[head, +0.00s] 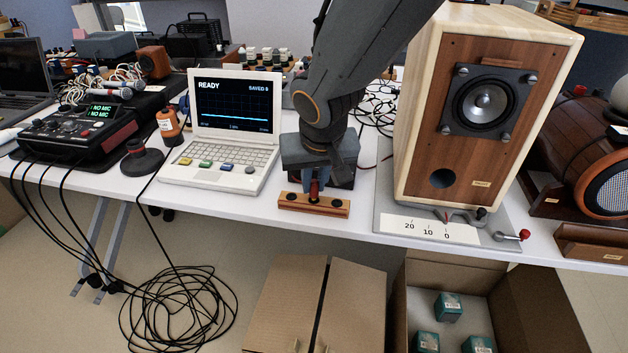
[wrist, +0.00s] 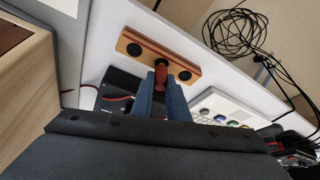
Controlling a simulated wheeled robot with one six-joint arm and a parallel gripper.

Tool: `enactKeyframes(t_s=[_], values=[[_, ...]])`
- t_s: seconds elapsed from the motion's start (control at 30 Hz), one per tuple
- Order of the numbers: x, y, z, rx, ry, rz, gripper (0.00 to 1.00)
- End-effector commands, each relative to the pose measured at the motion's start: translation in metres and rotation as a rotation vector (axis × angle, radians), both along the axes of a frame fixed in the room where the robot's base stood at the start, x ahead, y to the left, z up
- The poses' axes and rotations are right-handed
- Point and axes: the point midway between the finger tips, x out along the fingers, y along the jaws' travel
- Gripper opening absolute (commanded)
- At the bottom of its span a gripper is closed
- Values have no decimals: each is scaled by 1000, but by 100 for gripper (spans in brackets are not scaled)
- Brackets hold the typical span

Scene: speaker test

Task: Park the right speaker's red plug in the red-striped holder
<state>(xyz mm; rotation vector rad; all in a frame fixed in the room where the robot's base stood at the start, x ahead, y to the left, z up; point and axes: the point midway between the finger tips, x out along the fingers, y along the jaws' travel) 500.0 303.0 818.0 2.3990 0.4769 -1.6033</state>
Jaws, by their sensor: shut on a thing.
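My gripper (head: 314,186) is shut on the red plug (head: 314,191) above the front edge of the white table. In the wrist view the red plug (wrist: 161,73) sits between the blue fingertips (wrist: 161,84). A small orange-brown wooden holder (head: 290,201) lies directly below it; the wrist view shows the holder (wrist: 160,54) with a dark round socket on each side of the plug. The plug's tip overlaps the holder's middle; I cannot tell whether it is inserted. The right speaker (head: 486,155) stands to the right.
A dark box (head: 345,177) with red cable (wrist: 117,98) stands behind my gripper. The speaker's grey base carries a scale plate (head: 428,229) and a red-knobbed lever (head: 524,235). A white laptop (head: 222,160) is to the left. Cartons (head: 285,300) stand on the floor in front.

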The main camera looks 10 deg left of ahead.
Motion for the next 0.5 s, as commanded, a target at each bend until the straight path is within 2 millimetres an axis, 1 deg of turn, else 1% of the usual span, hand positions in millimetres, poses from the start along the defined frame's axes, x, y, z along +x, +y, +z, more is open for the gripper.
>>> enactKeyframes(t_s=[0.5], values=[[0, 0, -9, 0, 1, 0, 0]])
